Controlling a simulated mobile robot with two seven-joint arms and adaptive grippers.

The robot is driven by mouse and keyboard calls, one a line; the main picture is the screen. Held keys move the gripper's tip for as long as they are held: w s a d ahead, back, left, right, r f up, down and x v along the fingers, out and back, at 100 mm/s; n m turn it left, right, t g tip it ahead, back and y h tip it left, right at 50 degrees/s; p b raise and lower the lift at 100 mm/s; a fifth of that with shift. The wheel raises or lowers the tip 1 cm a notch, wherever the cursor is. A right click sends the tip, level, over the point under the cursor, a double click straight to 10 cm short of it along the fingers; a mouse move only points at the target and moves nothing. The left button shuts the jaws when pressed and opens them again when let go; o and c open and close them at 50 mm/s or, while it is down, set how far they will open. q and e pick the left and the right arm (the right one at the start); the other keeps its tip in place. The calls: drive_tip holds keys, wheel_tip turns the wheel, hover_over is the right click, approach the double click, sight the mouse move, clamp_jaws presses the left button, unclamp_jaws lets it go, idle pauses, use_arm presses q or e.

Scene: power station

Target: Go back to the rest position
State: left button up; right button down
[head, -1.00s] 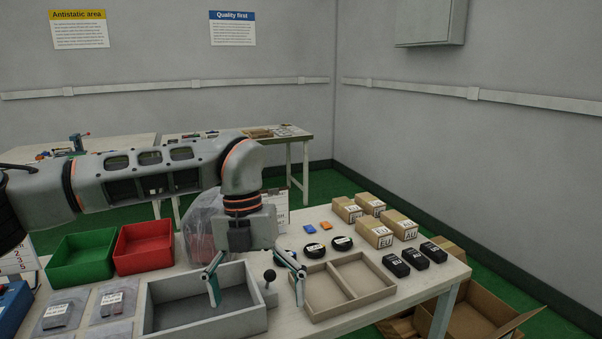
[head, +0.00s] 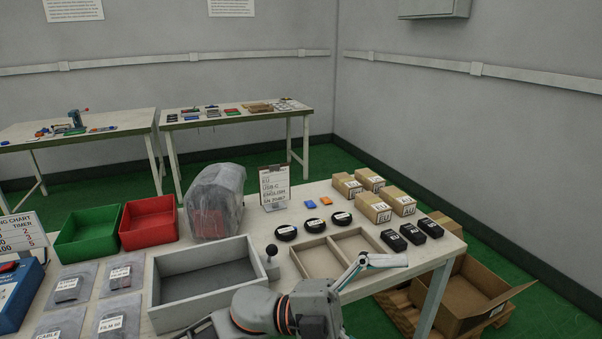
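My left gripper (head: 385,290) is at the bottom of the head view, on an arm that rises from the lower left edge. It points to the right. One finger with a pale teal tip is spread outward and appears over the front edge of the divided beige tray (head: 318,262). The other finger is mostly cut off by the bottom edge. The gripper looks open, with nothing seen in it. My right gripper is not in view.
The grey bin (head: 160,296) is empty, left of the beige tray. Black discs (head: 314,225), cartons (head: 374,207) and black boxes (head: 411,234) sit behind and right. Green (head: 85,240) and red (head: 147,226) bins stand left. An open cardboard box (head: 470,298) is beyond the table's right end.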

use_arm(q)
drive_tip(key=w+a+f+n+t, duration=0.4)
drive_tip(key=w+a+n+t, duration=0.4)
drive_tip(key=n+t, duration=0.7)
drive_tip(key=w+a+f+n+t+y+p, duration=0.1)
drive_tip(key=w+a+f+n+t+y, duration=0.1)
drive_tip(key=a+f+n+t+y, duration=0.65)
drive_tip(key=s+a+f+n+g+y, duration=0.2)
drive_tip(key=s+a+f, duration=0.3)
drive_tip(key=f, duration=0.4)
drive_tip(key=s+a+f+n+g+y, duration=0.2)
drive_tip(key=s+a+f, duration=0.4)
drive_tip(key=f, duration=0.3)
drive_tip(key=s+a+f+n+g+y+p, duration=0.1)
drive_tip(key=s+a+f+g+y, duration=0.3)
drive_tip(key=a+f, duration=0.4)
drive_tip(key=shift+s+f+n+y, duration=0.65)
drive_tip(key=shift+s+f+y, duration=0.15)
drive_tip(key=shift+s, duration=0.35)
drive_tip(key=shift+c, duration=0.4)
